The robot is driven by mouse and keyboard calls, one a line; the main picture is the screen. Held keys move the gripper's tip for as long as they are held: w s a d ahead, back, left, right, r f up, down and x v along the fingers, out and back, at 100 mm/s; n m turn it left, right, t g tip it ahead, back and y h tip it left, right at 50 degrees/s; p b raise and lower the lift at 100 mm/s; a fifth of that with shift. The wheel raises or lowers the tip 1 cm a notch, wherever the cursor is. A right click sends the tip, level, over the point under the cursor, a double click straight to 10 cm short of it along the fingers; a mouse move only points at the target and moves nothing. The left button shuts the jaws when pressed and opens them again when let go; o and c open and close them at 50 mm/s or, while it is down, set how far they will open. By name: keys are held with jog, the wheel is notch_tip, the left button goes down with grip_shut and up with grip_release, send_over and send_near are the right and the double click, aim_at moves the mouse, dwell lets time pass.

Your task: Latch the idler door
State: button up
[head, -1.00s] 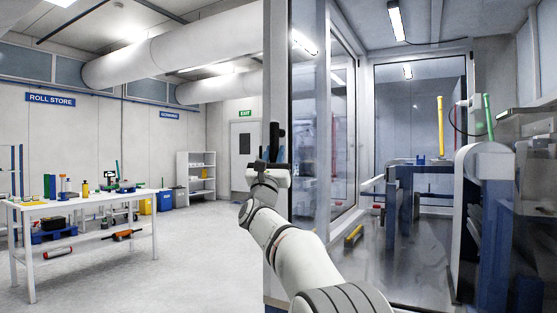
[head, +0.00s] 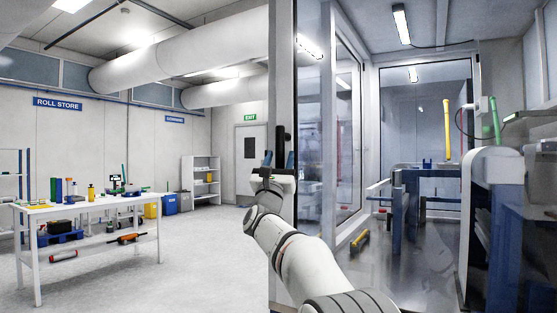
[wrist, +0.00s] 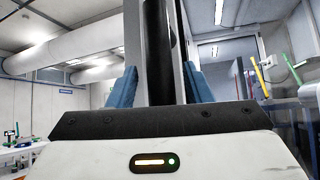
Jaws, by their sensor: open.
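A tall grey upright (head: 282,60), which looks like the edge of the idler door, stands at the front of the glazed enclosure. A black vertical handle (head: 281,136) is on it; in the wrist view the handle (wrist: 156,40) rises dark between my fingers. My gripper (head: 279,159) is open, its blue fingers one on each side of the handle. It also shows in the wrist view (wrist: 160,88). I cannot tell whether the fingers touch the handle. The handle's lower end is hidden behind my gripper. No latch is clearly visible.
A white table (head: 88,206) with bottles and tools stands at the left. A white shelf (head: 188,184) stands at the back wall. Inside the enclosure are blue machine frames (head: 408,208) and a yellow bar (head: 359,240) on the floor. The floor between table and enclosure is clear.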

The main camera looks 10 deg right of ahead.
jog(key=b+v, duration=0.1)
jog(key=v, duration=0.6)
dwell(0.3)
